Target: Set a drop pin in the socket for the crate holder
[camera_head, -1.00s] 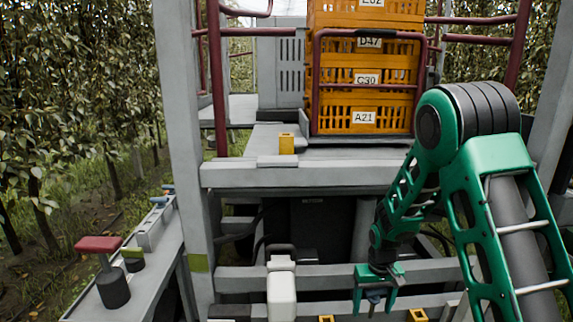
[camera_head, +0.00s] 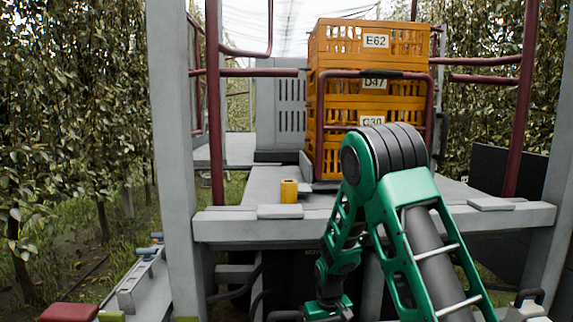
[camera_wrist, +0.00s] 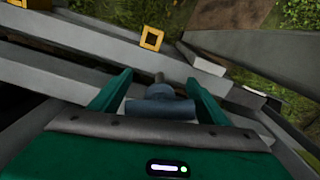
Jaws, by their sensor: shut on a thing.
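My gripper (camera_wrist: 158,95) is shut on a blue-grey drop pin (camera_wrist: 162,107). In the wrist view the pin's thick crosspiece lies between the green fingers, and its thin shank points away from the palm. My gripper shows only partly at the bottom of the head view (camera_head: 328,308), below and in front of the deck. A square yellow socket (camera_wrist: 152,38) with a dark opening shows beyond the fingertips in the wrist view, apart from the pin. A yellow upright socket-like piece (camera_head: 289,190) stands on the deck in the head view. I cannot tell which socket belongs to the crate holder.
Orange crates (camera_head: 368,45) stand stacked behind a dark red frame on the deck. A grey crossbeam (camera_head: 375,225) spans the front between two posts (camera_head: 174,150). At lower left, a side ledge holds blue-topped items (camera_head: 150,250) and a red-topped piece (camera_head: 70,312).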

